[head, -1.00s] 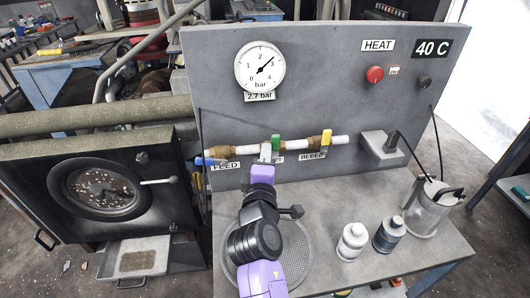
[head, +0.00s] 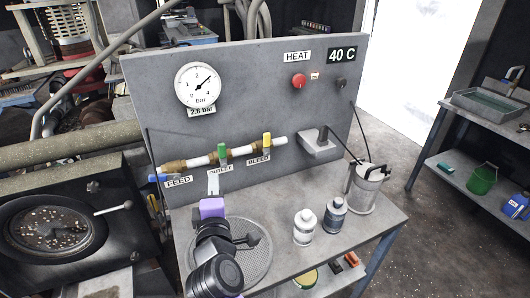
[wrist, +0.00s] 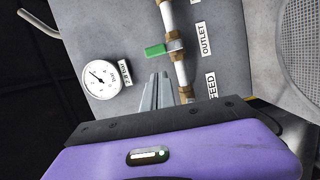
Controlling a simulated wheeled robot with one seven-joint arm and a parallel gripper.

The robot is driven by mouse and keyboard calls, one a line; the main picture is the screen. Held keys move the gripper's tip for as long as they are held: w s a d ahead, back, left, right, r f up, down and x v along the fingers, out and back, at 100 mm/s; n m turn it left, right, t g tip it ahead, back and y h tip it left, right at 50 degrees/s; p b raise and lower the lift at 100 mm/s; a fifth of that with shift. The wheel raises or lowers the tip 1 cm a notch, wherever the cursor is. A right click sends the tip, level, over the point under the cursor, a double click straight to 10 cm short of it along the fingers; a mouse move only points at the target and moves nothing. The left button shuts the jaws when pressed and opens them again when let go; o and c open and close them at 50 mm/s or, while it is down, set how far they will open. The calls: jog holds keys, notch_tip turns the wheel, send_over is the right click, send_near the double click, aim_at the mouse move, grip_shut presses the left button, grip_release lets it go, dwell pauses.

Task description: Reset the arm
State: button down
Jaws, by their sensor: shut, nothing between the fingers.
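My gripper (head: 213,184) is in front of the grey panel (head: 255,85), just below the pipe with the valves. In the wrist view its two fingers (wrist: 156,91) lie together, shut and empty, pointing toward the panel near the green valve handle. The green outlet handle (head: 222,152) stands upright across the pipe, and the yellow bleed handle (head: 267,140) stands upright too. The blue feed handle (head: 156,178) lies along the pipe at the left. The gauge (head: 198,86) reads about 2.8 bar on its label. The fingers look apart from the handles.
A round mesh screen (head: 258,262) lies on the bench under my arm. A dark machine with a round window (head: 60,228) is at left. Floor at right (head: 400,150) is clear.

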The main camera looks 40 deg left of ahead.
notch_tip(320, 180, up, 4)
jog(key=s+d+m+y, duration=0.2)
jog(key=s+m, duration=0.1)
jog(key=m, duration=0.1)
jog(key=s+d+f+m+t+h, duration=0.1)
jog(key=d+f+m+t+h, duration=0.3)
jog(key=d, duration=0.9)
jog(key=s+d+f+m, duration=0.1)
jog(key=d+f+m, duration=0.1)
jog(key=d+m, duration=0.75)
jog(key=s+d+f+m+t+h, duration=0.1)
jog(key=d+f+m+t+h, duration=0.15)
jog(key=d, duration=1.25)
jog(key=s+d+f+m+g+h, duration=0.1)
jog(key=s+d+m+h, duration=0.3)
jog(key=s+d, duration=0.5)
jog(key=s+d+f+m+g+h+b, duration=0.1)
jog(key=s+d+m+h, duration=0.3)
jog(key=s+d, duration=0.5)
jog(key=d+f+h, duration=0.1)
jog(key=d+h, duration=0.1)
jog(key=d, duration=0.5)
jog(key=shift+f, duration=0.15)
